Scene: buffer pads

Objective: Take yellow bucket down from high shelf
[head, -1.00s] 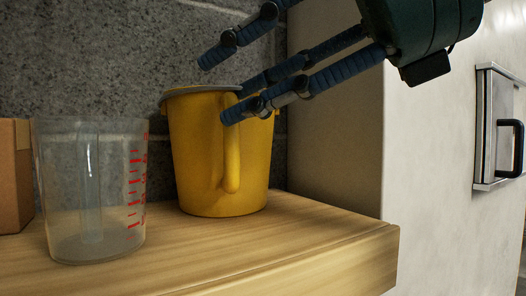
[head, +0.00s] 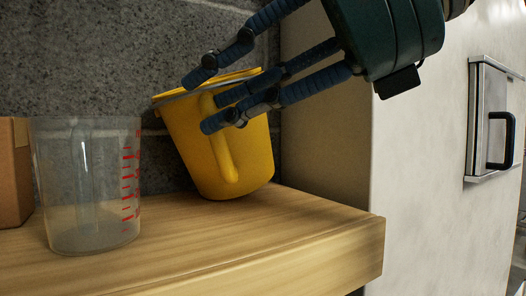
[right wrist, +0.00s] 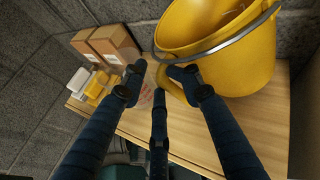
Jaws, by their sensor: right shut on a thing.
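The yellow bucket (head: 255,155) is over the wooden shelf (head: 330,225) in the head view, its top leaning left. I cannot tell whether its base still touches the shelf. Its side handle (head: 222,150) faces me. My right gripper (head: 200,104) comes in from the upper right, with blue fingers around the upper part of the handle, near the rim, shut on it. In the right wrist view, the bucket (right wrist: 205,30) is at the upper right with its grey rim band, and the fingers (right wrist: 158,72) are beside its handle. My left gripper is out of view.
A clear measuring beaker (head: 95,190) with red marks stands left of the bucket. A cardboard box (head: 14,170) is at the far left. A stone wall is close behind; a pale cabinet side (head: 420,180) stands right. The shelf's right front is bare.

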